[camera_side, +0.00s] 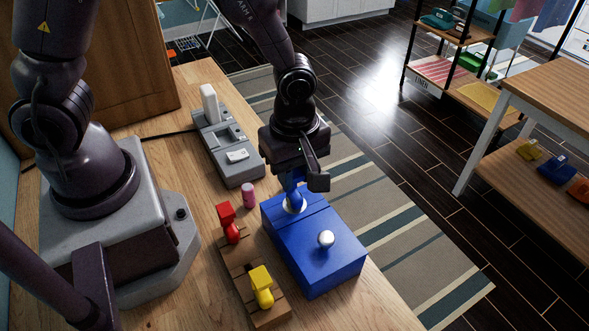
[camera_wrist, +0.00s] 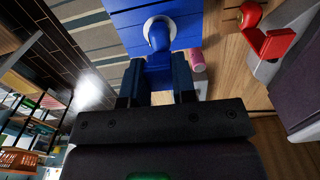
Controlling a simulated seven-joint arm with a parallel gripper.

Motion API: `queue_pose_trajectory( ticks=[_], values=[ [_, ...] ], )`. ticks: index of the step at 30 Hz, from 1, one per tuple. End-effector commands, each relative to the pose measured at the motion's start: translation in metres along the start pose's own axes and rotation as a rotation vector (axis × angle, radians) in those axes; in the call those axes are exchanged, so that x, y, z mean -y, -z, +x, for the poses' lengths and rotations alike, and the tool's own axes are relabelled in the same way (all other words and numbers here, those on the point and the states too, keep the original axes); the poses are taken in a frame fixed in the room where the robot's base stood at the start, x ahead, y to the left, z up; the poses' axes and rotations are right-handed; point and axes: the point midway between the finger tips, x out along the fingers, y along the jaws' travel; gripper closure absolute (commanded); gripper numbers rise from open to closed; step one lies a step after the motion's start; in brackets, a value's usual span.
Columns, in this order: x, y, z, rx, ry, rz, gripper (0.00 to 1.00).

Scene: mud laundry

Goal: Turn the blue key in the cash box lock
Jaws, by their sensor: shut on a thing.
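The blue cash box (camera_side: 335,262) sits on the wooden table, with a pale knob (camera_side: 326,239) on its lid. A white lock ring (camera_side: 294,206) is on its top near the far end. The blue key (camera_side: 291,190) stands upright at this ring. In the wrist view the blue key (camera_wrist: 158,38) reaches into the white ring (camera_wrist: 149,24) on the box (camera_wrist: 188,30). My gripper (camera_side: 294,180) is directly above the lock, shut on the key's handle. The wrist view shows the handle between the two fingers (camera_wrist: 157,72). How deep the key sits is hidden.
A wooden rack (camera_side: 240,272) with a red key (camera_side: 230,225) and a yellow key (camera_side: 261,285) stands left of the box. A pink cylinder (camera_side: 249,196) is near the lock end. A grey device (camera_side: 222,150) lies behind. The table edge is close on the box's right.

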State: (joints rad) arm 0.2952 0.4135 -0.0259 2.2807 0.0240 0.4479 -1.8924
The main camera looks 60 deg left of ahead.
Motion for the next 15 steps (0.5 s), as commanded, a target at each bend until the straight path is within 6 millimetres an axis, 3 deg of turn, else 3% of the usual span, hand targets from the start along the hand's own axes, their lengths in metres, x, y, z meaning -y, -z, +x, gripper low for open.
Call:
queue_pose_trajectory(
  ticks=[6, 15],
  values=[
    [-0.0002, 0.0001, 0.0006, 0.0, 0.0, 0.175, 0.99],
    [-0.0001, 0.0001, 0.001, 0.0, 0.0, 0.207, 0.99]
  ],
)
